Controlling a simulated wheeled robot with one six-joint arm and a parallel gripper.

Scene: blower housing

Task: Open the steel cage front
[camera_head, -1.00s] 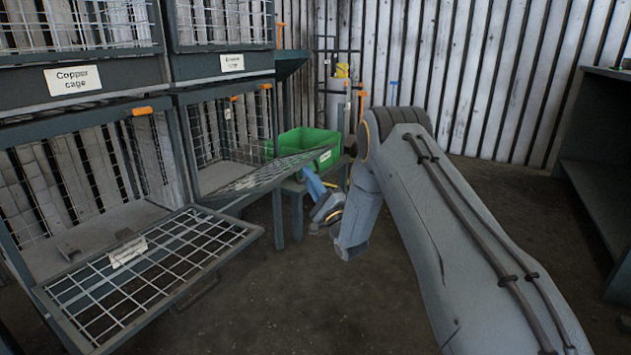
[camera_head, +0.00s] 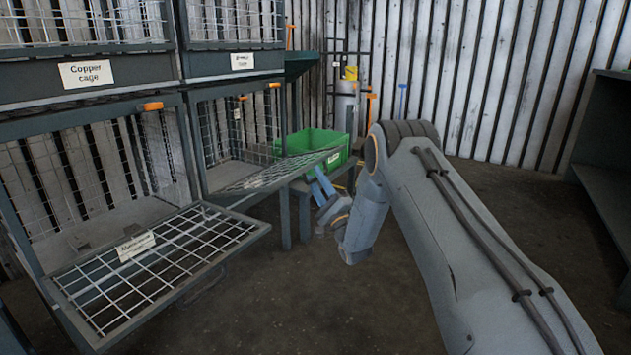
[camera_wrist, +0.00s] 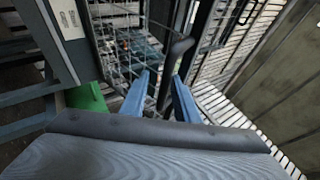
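The right lower cage front, a wire mesh panel (camera_head: 262,178), is tilted down and outward from its cage. Its label is not readable, so I cannot confirm it is the steel one. My gripper (camera_head: 320,188) has blue fingers and is near that panel's outer end in the head view, partly hidden by my arm. In the wrist view my gripper (camera_wrist: 163,95) has its two fingers apart, with a dark bar like a handle (camera_wrist: 178,58) between them. Gaps show beside the bar, and mesh lies behind it. Whether either finger touches the bar is unclear.
The left lower cage front (camera_head: 160,262) hangs open, nearly level, jutting into the aisle. Above it is a shut cage labelled "Copper cage" (camera_head: 86,74). A green bin (camera_head: 318,143) stands on a low bench behind the panel. Floor is clear at centre; a dark shelf (camera_head: 600,150) stands right.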

